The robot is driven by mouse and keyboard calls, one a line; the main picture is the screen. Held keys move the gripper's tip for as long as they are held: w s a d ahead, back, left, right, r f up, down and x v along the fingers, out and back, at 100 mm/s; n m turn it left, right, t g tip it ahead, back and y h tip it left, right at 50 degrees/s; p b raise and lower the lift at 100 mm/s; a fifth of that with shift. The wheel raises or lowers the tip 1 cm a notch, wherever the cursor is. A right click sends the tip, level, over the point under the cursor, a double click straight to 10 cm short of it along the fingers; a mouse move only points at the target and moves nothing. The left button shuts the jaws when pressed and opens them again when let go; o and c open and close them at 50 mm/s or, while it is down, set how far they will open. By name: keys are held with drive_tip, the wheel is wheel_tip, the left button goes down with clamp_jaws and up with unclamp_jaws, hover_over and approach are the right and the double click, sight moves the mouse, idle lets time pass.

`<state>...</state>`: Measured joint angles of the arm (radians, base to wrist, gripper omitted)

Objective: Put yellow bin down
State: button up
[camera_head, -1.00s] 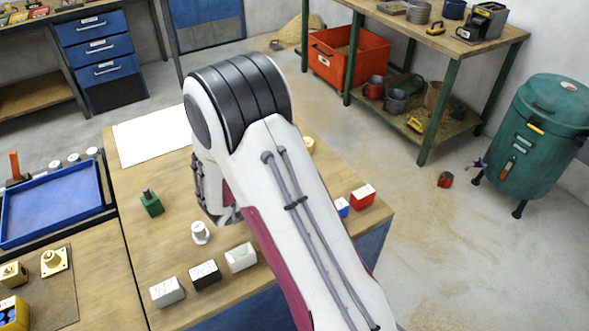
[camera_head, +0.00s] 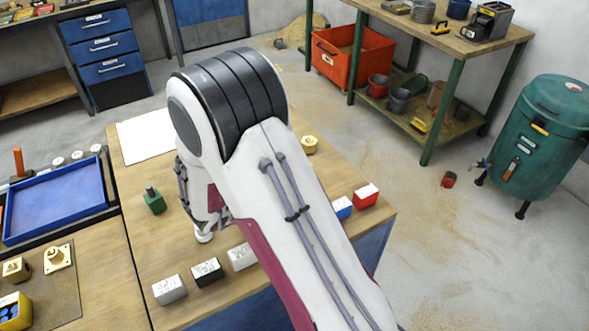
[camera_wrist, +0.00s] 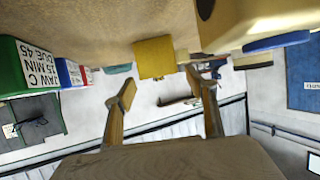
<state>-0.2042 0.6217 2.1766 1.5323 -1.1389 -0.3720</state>
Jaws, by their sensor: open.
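A yellow block-like thing (camera_wrist: 154,57) shows in the wrist view, which looks upside down. It sits against the wooden surface, beyond and between my fingertips; I cannot tell if it is the yellow bin. My gripper (camera_wrist: 164,86) is open, with a finger on each side and nothing visibly held. In the head view, my arm hides most of the gripper. A yellow bin (camera_head: 14,310) with blue contents is cut off at the lower left of the head view, away from my arm.
A green labelled block (camera_wrist: 30,68) is at left in the wrist view; a large gold piece (camera_wrist: 262,22) is at upper right. On the table (camera_head: 140,238) are a green piece (camera_head: 154,203), white (camera_head: 170,290), black (camera_head: 207,272) and red (camera_head: 366,195) blocks, and a brass nut (camera_head: 309,146).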

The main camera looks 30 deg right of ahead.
drive_tip(key=shift+v, duration=3.8)
drive_tip(key=shift+w+r, duration=0.1)
drive_tip(key=w+a+r+n+t+y, duration=0.3)
drive_tip(key=w+a+r+t+y, duration=0.2)
drive_tip(key=w+a+r+y, duration=0.25)
drive_tip(key=s+a+r+n+t+y, duration=0.1)
drive_tip(key=s+a+r+n+y, duration=0.5)
drive_tip(key=r, duration=0.3)
drive_tip(key=s+d+f+n+g, duration=0.1)
drive_tip(key=s+d+n+g, duration=0.1)
drive_tip(key=s, duration=1.1)
drive_tip(key=s+d+f+n+g, duration=0.2)
drive_tip(key=s+d+g, duration=0.1)
drive_tip(key=s, duration=1)
drive_tip(key=shift+d+g+h, duration=0.35)
drive_tip(key=shift+g+h, duration=0.05)
drive_tip(key=shift+h, duration=0.05)
